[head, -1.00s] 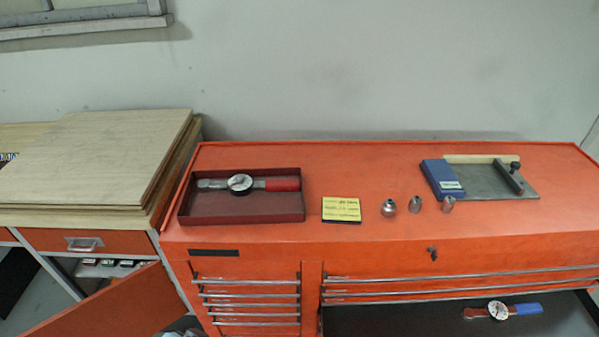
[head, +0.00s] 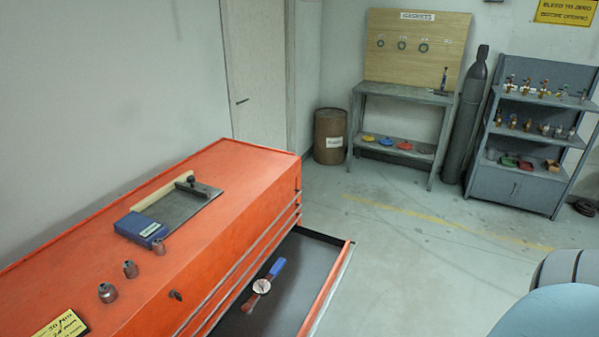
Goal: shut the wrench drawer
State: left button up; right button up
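The wrench drawer (head: 324,287) stands pulled out from the orange tool chest (head: 215,195), on its right side in the head view. Its orange front edge is toward the right and its dark floor shows. A dial torque wrench with a blue handle (head: 276,268) lies inside it. The near end of the drawer is cut off by the lower edge of the picture. Neither of my grippers is in view.
A gasket bench (head: 400,98), drum (head: 329,136), gas cylinder (head: 470,125) and shelf rack (head: 530,130) stand behind. Open floor lies right of the drawer.

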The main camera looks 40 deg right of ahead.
aim_at(314, 260)
jog(key=k+z, duration=0.1)
jog(key=z, duration=0.35)
jog(key=k+z, duration=0.1)
jog(key=z, duration=0.3)
jog(key=k+z, duration=0.1)
jog(key=z, duration=0.35)
